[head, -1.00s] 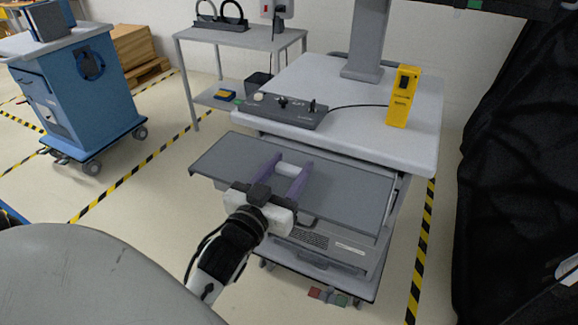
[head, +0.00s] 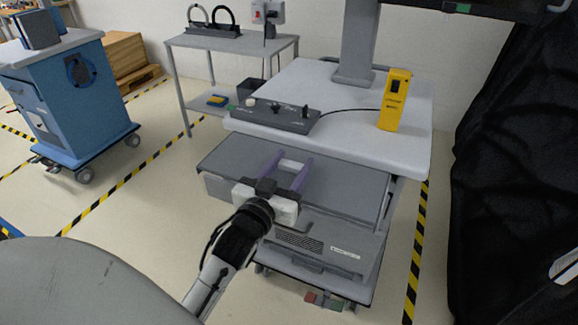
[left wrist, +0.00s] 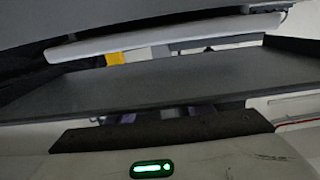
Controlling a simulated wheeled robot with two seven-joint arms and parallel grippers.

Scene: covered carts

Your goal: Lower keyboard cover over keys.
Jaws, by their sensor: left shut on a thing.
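The keyboard cover (head: 335,185) is a flat dark grey panel at the front of the cart, just below its light worktop. It also shows as a wide dark sheet across the left wrist view (left wrist: 190,82). My left gripper (head: 289,164) is at the cover's front middle, its purple fingers reaching over the panel in the head view. It is shut on the cover, though the exact contact is hard to see. A shallow grey front face (head: 216,190) shows under the cover's left front edge. The keys are hidden. My right gripper is not in view.
The worktop (head: 350,135) carries a control box (head: 275,115), a yellow device (head: 395,100) and a grey column. A grey printer-like unit (head: 325,247) sits below the cover. A blue cart (head: 75,105) and a side table stand left; a black curtain hangs right.

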